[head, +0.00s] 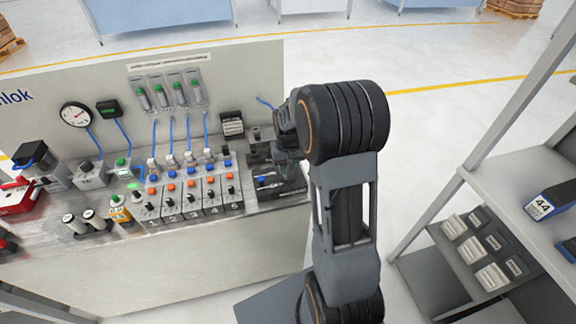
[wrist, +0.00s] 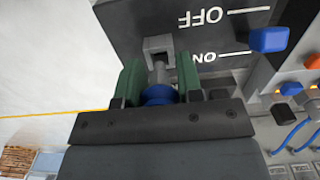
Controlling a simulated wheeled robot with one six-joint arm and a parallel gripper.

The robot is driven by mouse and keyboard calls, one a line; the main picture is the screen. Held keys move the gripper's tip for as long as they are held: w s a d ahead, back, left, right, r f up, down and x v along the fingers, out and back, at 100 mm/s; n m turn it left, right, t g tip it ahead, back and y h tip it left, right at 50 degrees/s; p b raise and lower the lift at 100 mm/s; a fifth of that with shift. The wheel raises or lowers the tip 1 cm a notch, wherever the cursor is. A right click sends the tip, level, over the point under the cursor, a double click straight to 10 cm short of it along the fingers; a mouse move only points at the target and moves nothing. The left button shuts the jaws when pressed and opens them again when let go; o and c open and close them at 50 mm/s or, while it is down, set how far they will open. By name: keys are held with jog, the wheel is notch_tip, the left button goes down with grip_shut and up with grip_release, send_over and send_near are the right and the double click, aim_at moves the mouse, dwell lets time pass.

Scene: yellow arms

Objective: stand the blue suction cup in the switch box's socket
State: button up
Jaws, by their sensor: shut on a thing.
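In the wrist view my gripper (wrist: 159,78) has its two green-padded fingers on either side of the blue suction cup (wrist: 160,95) and is shut on it. A grey metal stem runs from the cup toward a square grey socket (wrist: 159,44) on the dark switch box (wrist: 215,45), which is marked OFF and ON. The stem's end overlaps the socket's opening in the picture; I cannot tell whether it is inside. In the head view my gripper is at the right end of the bench, over the dark switch box (head: 278,186), and my arm hides the cup.
A blue switch lever (wrist: 269,39) sticks out beside the ON mark. Left of the box, numbered switch modules (head: 190,198) with coloured buttons stand on the bench, with blue hoses (head: 172,130) behind them. A grey shelf rack (head: 510,180) stands at right, with open floor between.

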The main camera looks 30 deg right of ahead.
jog(key=shift+f+b, duration=0.95)
jog(key=shift+f, duration=0.25)
dwell(0.4)
jog(key=o, duration=1)
jog(key=shift+c, duration=0.2)
jog(key=shift+r, duration=0.1)
notch_tip(320, 180, up, 9)
jog(key=p, duration=0.6)
jog(key=shift+p, duration=0.4)
